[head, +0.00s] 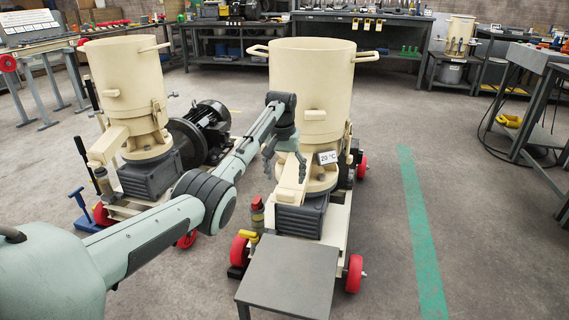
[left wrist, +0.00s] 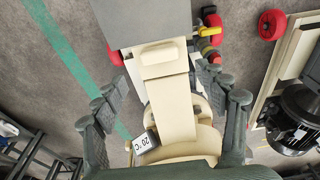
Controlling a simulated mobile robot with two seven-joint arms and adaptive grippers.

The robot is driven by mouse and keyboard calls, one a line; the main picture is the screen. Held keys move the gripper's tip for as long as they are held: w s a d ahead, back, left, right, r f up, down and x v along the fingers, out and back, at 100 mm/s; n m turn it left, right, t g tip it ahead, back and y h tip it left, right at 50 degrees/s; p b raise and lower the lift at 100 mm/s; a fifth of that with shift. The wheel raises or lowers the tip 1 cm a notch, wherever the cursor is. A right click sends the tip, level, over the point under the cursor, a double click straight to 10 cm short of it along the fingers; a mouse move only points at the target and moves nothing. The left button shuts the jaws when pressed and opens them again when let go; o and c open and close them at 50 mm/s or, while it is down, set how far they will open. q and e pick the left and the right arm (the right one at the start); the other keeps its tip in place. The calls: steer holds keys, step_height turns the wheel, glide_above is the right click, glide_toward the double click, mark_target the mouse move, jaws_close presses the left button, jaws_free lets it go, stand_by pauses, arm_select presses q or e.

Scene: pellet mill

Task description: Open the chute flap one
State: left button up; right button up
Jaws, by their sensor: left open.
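The nearer pellet mill (head: 312,85) is a cream hopper drum on a wheeled frame. Its sloping cream chute (head: 294,170) runs down towards me, with a raised cream block, apparently the flap (head: 290,193), at its lower end. In the left wrist view the block (left wrist: 159,58) lies flat on the chute (left wrist: 172,105). My left gripper (head: 284,170) is above the chute, fingers pointing down. In the left wrist view its open fingers (left wrist: 165,93) stand wide on either side of the chute, with nothing gripped. I cannot tell their height above it. My right gripper is not in view.
A "20 °C" display (head: 327,157) sits beside the chute. A grey table (head: 289,278) stands just in front of the mill. A yellow-handled valve (head: 250,236) is left of the chute. A second mill (head: 125,75) with a black motor (head: 207,128) stands left. Floor at right is clear.

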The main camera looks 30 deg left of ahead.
arm_select(q)
steer(key=r, duration=0.5)
steer(key=shift+s+d, duration=0.1)
steer(key=shift+s, duration=0.3)
steer(key=shift+f, duration=0.1)
steer(key=s+d+f+m, duration=0.1)
steer(key=s+f, duration=0.4)
steer(key=f, duration=0.4)
steer(key=s+d+f+y, duration=0.15)
steer(key=s+f, duration=0.25)
steer(key=f, duration=0.5)
steer(key=s+d+f+m+h, duration=0.1)
steer(key=s+d+f, duration=0.1)
steer(key=s+f, duration=0.5)
steer(key=s+d+f, duration=0.1)
steer(key=s+f, duration=0.3)
steer(key=s, duration=0.4)
steer(key=s+d+f+m, duration=0.1)
steer(key=s+d+f, duration=0.1)
steer(key=s+f, duration=0.3)
steer(key=s+d+f+m+t, duration=0.1)
steer(key=s+f, duration=0.4)
steer(key=s, duration=0.8)
steer(key=shift+s+d, duration=0.25)
steer(key=shift+d, duration=0.4)
